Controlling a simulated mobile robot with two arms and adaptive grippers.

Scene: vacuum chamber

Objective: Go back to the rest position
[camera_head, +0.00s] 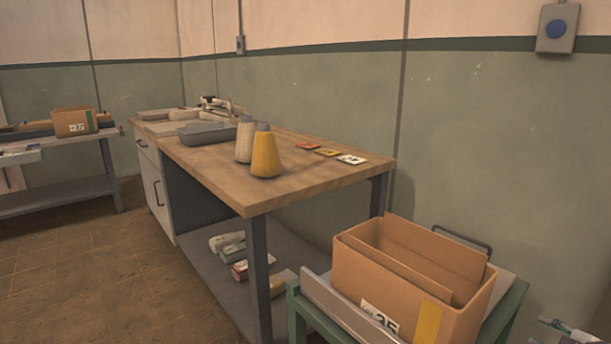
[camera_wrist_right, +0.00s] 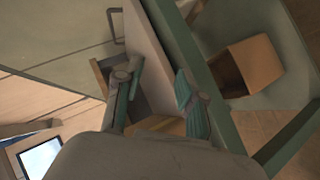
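My right gripper (camera_head: 568,330) shows only in part at the lower right corner of the head view, right of the green cart and apart from the cardboard box on it. In the right wrist view the gripper (camera_wrist_right: 158,75) has its two fingers, with teal pads, spread apart. I see nothing held between them; parts of the cart and a box show beyond the gap. My left gripper is in neither view.
A green cart (camera_head: 517,300) carries an open cardboard box (camera_head: 455,310). Left of it stands a wooden-topped workbench (camera_head: 330,178) with a yellow cone (camera_head: 265,155), a cream cone (camera_head: 244,141) and a grey tray (camera_head: 205,134). Open floor (camera_head: 90,280) lies at the left.

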